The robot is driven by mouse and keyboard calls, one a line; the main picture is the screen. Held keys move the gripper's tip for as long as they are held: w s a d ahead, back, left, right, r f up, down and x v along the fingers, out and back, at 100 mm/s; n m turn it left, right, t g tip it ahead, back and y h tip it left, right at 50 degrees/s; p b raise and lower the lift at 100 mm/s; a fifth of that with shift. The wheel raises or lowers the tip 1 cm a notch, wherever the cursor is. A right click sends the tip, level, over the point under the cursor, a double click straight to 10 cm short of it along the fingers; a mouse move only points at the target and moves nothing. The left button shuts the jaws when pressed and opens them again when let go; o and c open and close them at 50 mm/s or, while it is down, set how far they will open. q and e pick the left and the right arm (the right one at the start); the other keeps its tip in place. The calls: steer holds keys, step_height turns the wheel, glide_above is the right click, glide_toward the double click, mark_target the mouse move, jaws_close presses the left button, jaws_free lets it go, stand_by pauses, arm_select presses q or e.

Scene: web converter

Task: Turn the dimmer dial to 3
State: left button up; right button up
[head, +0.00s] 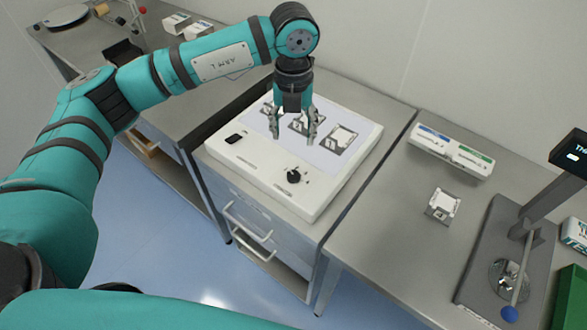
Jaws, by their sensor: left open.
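The dimmer dial (294,176) is a small black round knob on the front part of a white light panel (262,172). Small marks surround it, but the numbers are too small to read. My left gripper (294,139) points down over the panel, behind and above the dial. Its two fingers are spread apart with nothing held between them, and it is clear of the dial. My right gripper is not in view.
A black switch (234,138) sits on the panel's left front. To the right are a white box with blue and green labels (451,151), a small white part (442,205) and a stand with a blue-knobbed lever (509,312).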

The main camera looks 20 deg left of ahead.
mark_target(293, 174)
arm_select(q)
step_height(293, 174, down, 15)
steer(key=p, duration=0.4)
steer(key=shift+r, duration=0.1)
jaws_close()
steer(key=shift+m+b, duration=0.3)
steer(key=shift+b, duration=0.15)
steer(key=m+b, duration=0.7)
steer(key=b, duration=0.1)
steer(key=m+b, duration=0.6)
steer(key=b, duration=0.3)
steer(key=shift+f+m, duration=0.2)
steer(key=shift+m, duration=0.2)
steer(key=shift+r+m+b, duration=0.25)
steer(key=shift+m+b, duration=1.45)
steer(key=shift+b, duration=0.05)
